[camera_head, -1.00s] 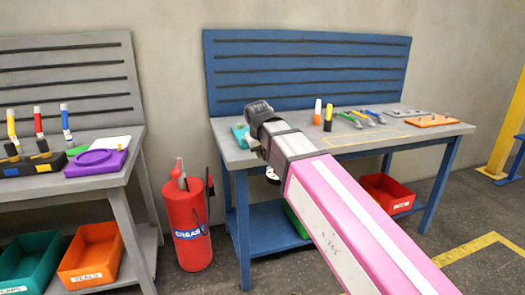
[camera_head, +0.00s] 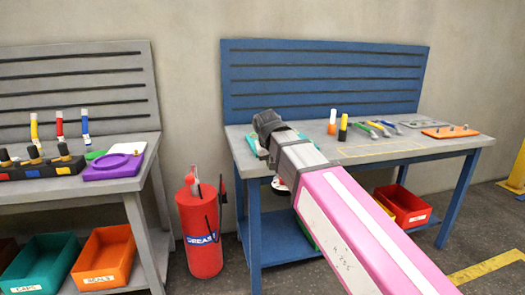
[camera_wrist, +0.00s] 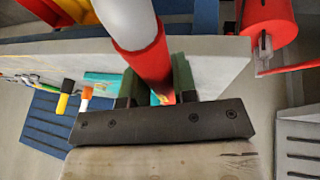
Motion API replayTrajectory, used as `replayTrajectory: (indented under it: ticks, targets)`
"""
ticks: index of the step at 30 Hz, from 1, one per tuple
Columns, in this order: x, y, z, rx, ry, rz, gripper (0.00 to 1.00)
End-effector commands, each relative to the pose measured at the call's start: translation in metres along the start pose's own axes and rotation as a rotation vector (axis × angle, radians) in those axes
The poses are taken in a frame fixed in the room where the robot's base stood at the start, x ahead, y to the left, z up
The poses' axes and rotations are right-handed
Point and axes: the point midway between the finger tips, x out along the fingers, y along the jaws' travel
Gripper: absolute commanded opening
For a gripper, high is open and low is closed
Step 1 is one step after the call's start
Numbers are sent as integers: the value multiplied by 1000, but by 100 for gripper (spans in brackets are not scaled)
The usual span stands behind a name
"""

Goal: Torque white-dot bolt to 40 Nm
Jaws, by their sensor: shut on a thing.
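In the head view my arm hides most of the gripper, and a small red-and-white part (camera_head: 279,187) shows below the wrist. On the right of the blue bench (camera_head: 365,152) lie an orange plate with several bolts (camera_head: 450,132) and a grey plate (camera_head: 417,123). No white dot can be made out on them.
A red grease cylinder (camera_head: 200,230) stands between the grey bench (camera_head: 140,200) and the blue bench. Hand tools (camera_head: 375,130) and two upright bottles (camera_head: 343,127) are on the blue bench. A red bin (camera_head: 403,207) is below. Open floor is at the right.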

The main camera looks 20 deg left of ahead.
Motion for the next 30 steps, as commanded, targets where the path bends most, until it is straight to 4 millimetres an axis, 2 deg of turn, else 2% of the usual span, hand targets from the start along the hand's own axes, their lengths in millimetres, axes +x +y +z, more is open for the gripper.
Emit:
replayTrajectory:
  ticks: [9,30]
  targets:
    - [-3,-11,-2,52,-13,20,0]
    - [-4,-18,-3,82,-19,31,0]
